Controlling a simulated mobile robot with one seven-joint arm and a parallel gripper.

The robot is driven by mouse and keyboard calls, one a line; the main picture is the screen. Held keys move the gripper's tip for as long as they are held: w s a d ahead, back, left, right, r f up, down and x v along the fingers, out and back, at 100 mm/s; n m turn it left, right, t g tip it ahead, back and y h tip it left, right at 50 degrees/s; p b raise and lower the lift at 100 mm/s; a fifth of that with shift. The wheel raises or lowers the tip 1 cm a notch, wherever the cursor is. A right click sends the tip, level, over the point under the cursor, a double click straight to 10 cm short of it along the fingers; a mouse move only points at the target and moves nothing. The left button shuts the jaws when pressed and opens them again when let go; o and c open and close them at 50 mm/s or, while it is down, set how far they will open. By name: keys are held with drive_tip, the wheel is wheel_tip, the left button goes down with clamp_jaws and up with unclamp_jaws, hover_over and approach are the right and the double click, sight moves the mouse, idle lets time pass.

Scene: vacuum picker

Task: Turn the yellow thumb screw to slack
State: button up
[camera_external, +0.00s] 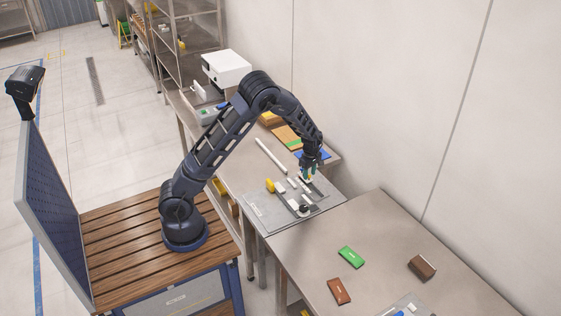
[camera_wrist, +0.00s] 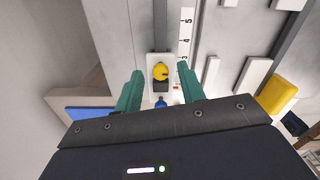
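The yellow thumb screw (camera_wrist: 160,71) shows in the wrist view as a small round knob with a dark slot mark. It sits on a white block (camera_wrist: 151,66) on a dark rail. My gripper (camera_wrist: 166,84) is open, with its green fingers apart on the left and right of the screw, a little nearer the camera. No contact with the screw shows. In the external view my gripper (camera_external: 310,172) points down over the grey board at its far right side; the screw is too small or hidden to make out there.
A numbered scale (camera_wrist: 186,35) runs beside the rail. White bars (camera_wrist: 252,77) and a yellow block (camera_wrist: 277,95) lie to the right; the yellow block also shows externally (camera_external: 270,185). A blue piece (camera_wrist: 161,103) lies below the screw. The grey board (camera_external: 262,213) is on a metal table.

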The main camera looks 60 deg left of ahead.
sight(309, 175)
wheel_tip(309, 175, up, 11)
idle(0.7)
drive_tip(key=shift+f, duration=0.1)
drive_tip(key=s+d+r+m+t+h, duration=0.1)
drive_tip(key=s+r+m+t+h, duration=0.1)
drive_tip(key=s+r+m, duration=1.25)
drive_tip(key=s+r+m+t+y, duration=0.1)
drive_tip(key=s+r+m, duration=0.2)
drive_tip(key=s, duration=1)
drive_tip(key=s+d+r+m+t+y, duration=0.1)
drive_tip(key=s+r+m, duration=0.2)
drive_tip(key=s, duration=1)
drive_tip(key=shift+s+d+r+t, duration=0.25)
drive_tip(key=shift+d+r+t, duration=0.05)
drive_tip(key=shift+r, duration=0.45)
